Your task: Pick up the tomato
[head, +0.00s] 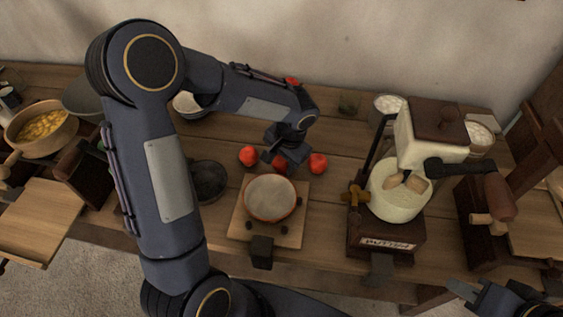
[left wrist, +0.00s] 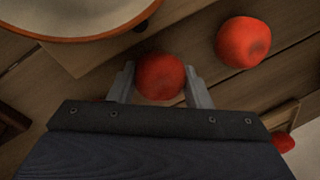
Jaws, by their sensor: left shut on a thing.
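My left gripper (head: 282,163) is over the table behind the scale, its arm reaching across from the left. In the left wrist view, its two fingers (left wrist: 160,78) are shut on a red tomato (left wrist: 160,74), one on each side. In the head view the gripper mostly hides this tomato (head: 281,168). Another tomato (head: 248,155) lies to its left, and one more (head: 318,163) to its right. I cannot tell whether the held tomato is clear of the table. My right gripper (head: 463,291) shows only partly at the lower right; its opening is unclear.
A bowl (head: 270,198) on a wooden base stands just in front of the tomatoes. A dark bowl (head: 208,181) is to its left. A mill-like machine (head: 385,232) with a cream bowl stands to the right. Another red item (head: 292,81) shows behind my left arm.

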